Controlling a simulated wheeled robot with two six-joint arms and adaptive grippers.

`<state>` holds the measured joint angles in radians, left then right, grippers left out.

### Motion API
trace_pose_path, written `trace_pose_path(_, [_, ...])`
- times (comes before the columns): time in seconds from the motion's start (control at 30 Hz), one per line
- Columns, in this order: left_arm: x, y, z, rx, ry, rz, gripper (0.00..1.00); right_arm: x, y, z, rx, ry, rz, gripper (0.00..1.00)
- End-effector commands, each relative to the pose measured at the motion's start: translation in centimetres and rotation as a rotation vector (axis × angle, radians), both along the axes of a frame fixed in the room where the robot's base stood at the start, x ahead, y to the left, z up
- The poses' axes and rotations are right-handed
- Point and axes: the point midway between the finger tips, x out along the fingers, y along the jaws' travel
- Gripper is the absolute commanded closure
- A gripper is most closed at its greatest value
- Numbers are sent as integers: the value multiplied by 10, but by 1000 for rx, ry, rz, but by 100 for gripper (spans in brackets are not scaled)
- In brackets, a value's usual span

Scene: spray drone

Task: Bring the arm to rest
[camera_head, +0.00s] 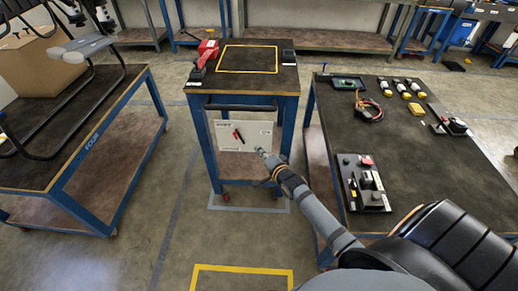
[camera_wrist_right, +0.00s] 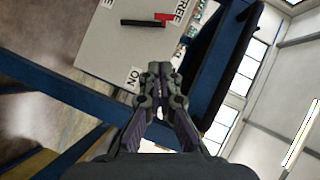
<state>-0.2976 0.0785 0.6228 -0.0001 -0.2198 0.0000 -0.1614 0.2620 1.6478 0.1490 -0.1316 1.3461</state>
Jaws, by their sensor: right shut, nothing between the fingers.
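My right arm (camera_head: 318,213) reaches in from the lower right of the head view, stretched toward the middle cart. Its gripper (camera_head: 262,153) is at the lower right of a white panel (camera_head: 226,140) on the cart's front. In the wrist view the fingers (camera_wrist_right: 160,69) are together with nothing between them, and the panel (camera_wrist_right: 105,55) is beyond them. I cannot tell the gap between fingertips and panel. A red and black piece (camera_head: 238,135) is on the panel; it also shows in the wrist view (camera_wrist_right: 147,21). My left gripper is not in view.
The middle cart (camera_head: 249,88) has a yellow-outlined square and a red tool (camera_head: 205,52) on top. A dark table (camera_head: 448,165) with a switch box (camera_head: 363,184) and several small parts is close on the right. A cart with a cardboard box (camera_head: 45,62) stands left.

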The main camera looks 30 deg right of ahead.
Motion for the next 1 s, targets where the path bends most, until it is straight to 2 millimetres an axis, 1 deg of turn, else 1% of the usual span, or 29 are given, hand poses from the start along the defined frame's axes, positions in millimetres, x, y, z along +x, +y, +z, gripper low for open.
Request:
trace_pose_path(0.1, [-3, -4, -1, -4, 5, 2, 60, 0, 0, 0, 0, 0, 0, 100])
trace_pose_path(0.3, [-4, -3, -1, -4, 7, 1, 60, 0, 0, -1, -1, 1, 0, 100])
trace_pose_path(0.37, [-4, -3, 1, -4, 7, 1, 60, -2, -1, -7, -15, 17, -1, 100])
trace_pose_path(0.43, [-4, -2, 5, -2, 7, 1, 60, -10, -5, -29, -63, 68, 1, 100])
trace_pose_path(0.47, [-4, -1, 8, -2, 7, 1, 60, -16, -7, -44, -97, 103, 4, 100])
trace_pose_path(0.53, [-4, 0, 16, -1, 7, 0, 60, -39, -13, -88, -202, 210, 23, 100])
trace_pose_path(0.57, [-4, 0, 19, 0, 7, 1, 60, -52, -15, -110, -254, 264, 38, 100])
trace_pose_path(0.6, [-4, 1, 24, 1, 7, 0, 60, -73, -18, -140, -325, 341, 66, 100])
trace_pose_path(0.67, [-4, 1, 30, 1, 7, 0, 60, -107, -19, -182, -427, 452, 118, 100])
trace_pose_path(0.7, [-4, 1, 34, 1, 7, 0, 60, -133, -20, -208, -491, 524, 162, 100])
trace_pose_path(0.77, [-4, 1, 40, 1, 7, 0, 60, -174, -19, -243, -579, 629, 238, 100])
trace_pose_path(0.8, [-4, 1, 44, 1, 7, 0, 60, -204, -18, -264, -634, 696, 295, 100])
trace_pose_path(0.87, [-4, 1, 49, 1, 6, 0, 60, -250, -14, -292, -711, 792, 391, 100])
trace_pose_path(0.9, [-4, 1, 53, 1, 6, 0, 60, -282, -11, -307, -754, 851, 461, 100])
trace_pose_path(0.97, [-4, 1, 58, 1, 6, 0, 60, -329, -6, -326, -813, 930, 568, 100])
trace_pose_path(1.0, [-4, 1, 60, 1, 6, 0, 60, -358, -2, -336, -844, 973, 638, 100])
